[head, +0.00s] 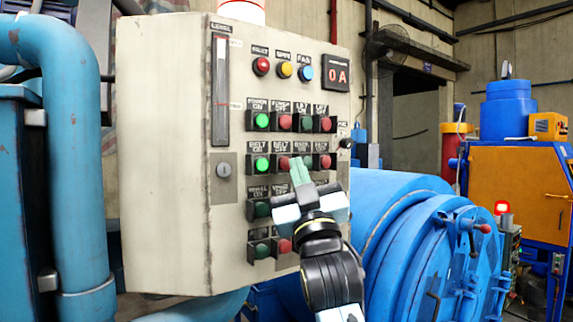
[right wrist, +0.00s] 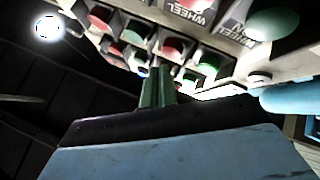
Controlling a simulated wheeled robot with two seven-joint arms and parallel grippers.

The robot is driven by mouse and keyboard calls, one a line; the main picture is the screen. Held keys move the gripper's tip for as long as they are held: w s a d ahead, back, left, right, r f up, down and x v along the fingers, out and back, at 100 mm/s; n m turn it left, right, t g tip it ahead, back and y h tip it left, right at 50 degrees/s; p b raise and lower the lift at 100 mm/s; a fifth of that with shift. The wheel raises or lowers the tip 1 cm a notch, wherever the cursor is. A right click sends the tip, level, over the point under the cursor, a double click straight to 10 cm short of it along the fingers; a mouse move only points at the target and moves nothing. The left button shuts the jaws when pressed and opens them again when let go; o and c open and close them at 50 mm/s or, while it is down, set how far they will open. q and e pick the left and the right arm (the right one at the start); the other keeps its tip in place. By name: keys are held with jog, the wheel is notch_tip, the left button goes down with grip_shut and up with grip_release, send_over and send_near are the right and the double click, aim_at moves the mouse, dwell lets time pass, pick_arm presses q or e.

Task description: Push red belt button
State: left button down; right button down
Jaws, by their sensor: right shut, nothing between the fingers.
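The cream control panel (head: 165,150) fills the middle of the head view. The red belt button (head: 283,163) is in the row labelled BELT ON and BELT OFF, right of the lit green belt button (head: 262,164). My right gripper (head: 299,168) is shut and empty, its green fingertips in front of the panel just right of the red belt button. I cannot tell whether they touch anything. In the right wrist view the shut fingers (right wrist: 157,88) point at the rows of buttons; which one is the belt button there is unclear. My left gripper is not in view.
More red and green buttons sit above and below, with a lit green button (head: 262,121) in the upper row. A small black knob (head: 346,143) sticks out at the panel's right edge. A blue pipe (head: 85,150) stands left, a blue drum (head: 410,235) right.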

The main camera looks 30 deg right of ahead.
jog(key=shift+w, duration=0.85)
dwell(0.9)
jog(key=shift+s, duration=0.1)
dwell(0.3)
jog(key=shift+s+p, duration=0.3)
jog(key=shift+s, duration=0.45)
jog(key=shift+s+d+p, duration=0.2)
jog(key=shift+s+p, duration=0.4)
jog(key=shift+s, duration=1.9)
jog(key=shift+f, duration=0.1)
